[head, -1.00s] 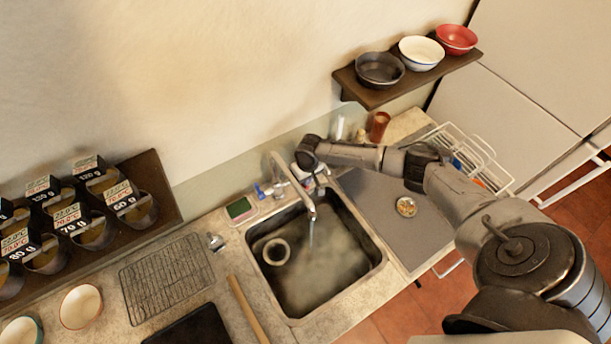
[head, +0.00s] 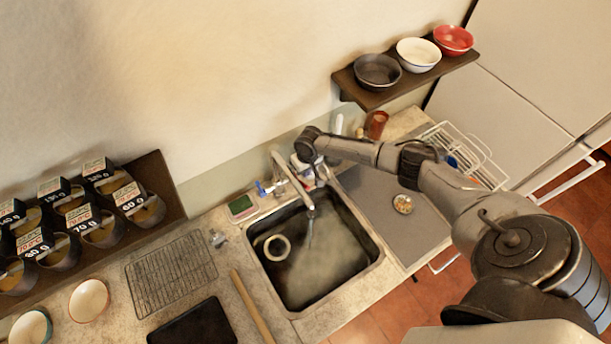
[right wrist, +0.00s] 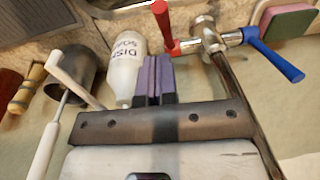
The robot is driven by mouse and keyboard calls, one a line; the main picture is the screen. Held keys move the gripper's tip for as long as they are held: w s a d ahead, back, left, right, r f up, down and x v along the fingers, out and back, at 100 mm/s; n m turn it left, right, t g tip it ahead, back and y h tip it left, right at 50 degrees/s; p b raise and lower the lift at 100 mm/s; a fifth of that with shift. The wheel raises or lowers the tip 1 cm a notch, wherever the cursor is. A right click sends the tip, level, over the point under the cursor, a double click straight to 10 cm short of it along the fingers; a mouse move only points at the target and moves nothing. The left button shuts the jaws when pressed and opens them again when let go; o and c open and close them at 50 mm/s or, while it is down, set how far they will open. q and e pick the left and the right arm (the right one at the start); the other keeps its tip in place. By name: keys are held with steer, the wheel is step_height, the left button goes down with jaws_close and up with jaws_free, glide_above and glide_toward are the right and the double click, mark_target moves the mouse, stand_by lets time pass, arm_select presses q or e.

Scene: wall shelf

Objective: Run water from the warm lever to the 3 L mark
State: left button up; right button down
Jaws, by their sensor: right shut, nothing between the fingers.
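My right gripper (right wrist: 155,82) is shut and empty, its purple pads pressed together. In the right wrist view it is beside the chrome tap (right wrist: 210,38), below the red lever (right wrist: 163,24), with a small gap seeming to separate them. The blue lever (right wrist: 275,55) is on the tap's other side. In the head view the tap's spout (head: 292,182) hangs over the sink (head: 364,269), and a water stream (head: 310,232) runs into it. A pale ring-shaped thing (head: 285,250) is in the sink; any litre marks are too small to read. My left gripper is not in view.
A dish soap bottle (right wrist: 127,66) stands close beside my right gripper. A sponge (head: 241,206) lies left of the tap. A wire rack (head: 170,276) is left of the sink; a grey mat (head: 385,215) is right of it. A wall shelf holds bowls (head: 418,54).

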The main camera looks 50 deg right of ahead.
arm_select(q)
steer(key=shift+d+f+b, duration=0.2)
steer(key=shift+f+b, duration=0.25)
steer(key=shift+b, duration=0.45)
arm_select(e)
step_height(320, 180, up, 10)
steer(key=s, duration=0.1)
steer(key=shift+s+d, duration=0.15)
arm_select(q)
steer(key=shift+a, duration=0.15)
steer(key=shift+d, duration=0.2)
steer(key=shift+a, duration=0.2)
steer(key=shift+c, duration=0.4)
